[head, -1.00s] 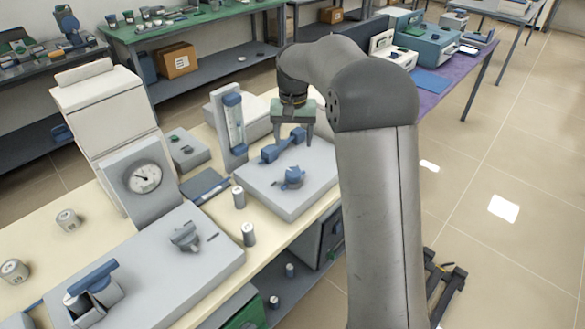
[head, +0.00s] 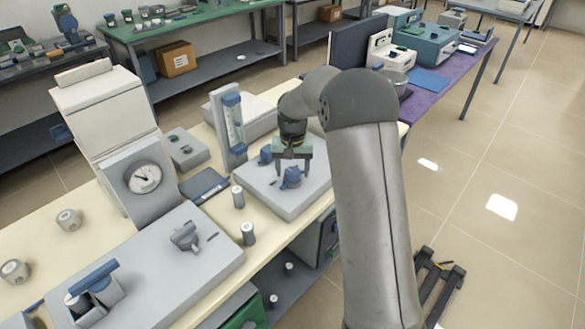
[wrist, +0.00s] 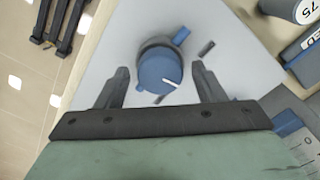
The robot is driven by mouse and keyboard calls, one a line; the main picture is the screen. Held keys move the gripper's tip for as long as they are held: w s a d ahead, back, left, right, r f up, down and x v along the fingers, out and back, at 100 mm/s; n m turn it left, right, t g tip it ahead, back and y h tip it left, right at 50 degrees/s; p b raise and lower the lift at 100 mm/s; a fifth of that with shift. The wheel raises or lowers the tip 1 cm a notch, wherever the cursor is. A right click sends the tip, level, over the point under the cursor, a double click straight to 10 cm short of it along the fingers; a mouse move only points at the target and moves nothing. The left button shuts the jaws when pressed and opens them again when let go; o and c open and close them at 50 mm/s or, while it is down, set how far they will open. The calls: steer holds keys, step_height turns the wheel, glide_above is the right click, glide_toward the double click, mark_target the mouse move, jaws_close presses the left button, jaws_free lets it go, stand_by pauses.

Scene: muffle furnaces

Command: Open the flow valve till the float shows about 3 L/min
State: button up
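The blue round flow valve knob (head: 291,178) stands on a grey plate (head: 262,196). My gripper (head: 293,167) points down right at the knob. In the wrist view my gripper (wrist: 160,71) is open, with a finger to each side of the knob and a gap on both sides. Whether the fingertips are level with the knob or above it, I cannot tell. The upright flow meter (head: 233,122) has a clear tube in a blue frame; its float reading is too small to read.
Another blue fitting (head: 265,154) on the plate is partly hidden behind my gripper. A white cabinet with a round dial gauge (head: 143,177) stands to the left. Small labelled cylinders (head: 248,233) stand along the bench front. A dark flat tablet (head: 205,186) lies beside the plate.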

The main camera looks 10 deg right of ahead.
mark_target(292, 171)
steer(key=c, duration=0.8)
steer(key=shift+n, duration=1.1)
steer(key=o, duration=1)
step_height(292, 171, up, 18)
steer(key=shift+f+b, duration=0.25)
steer(key=shift+b, duration=0.1)
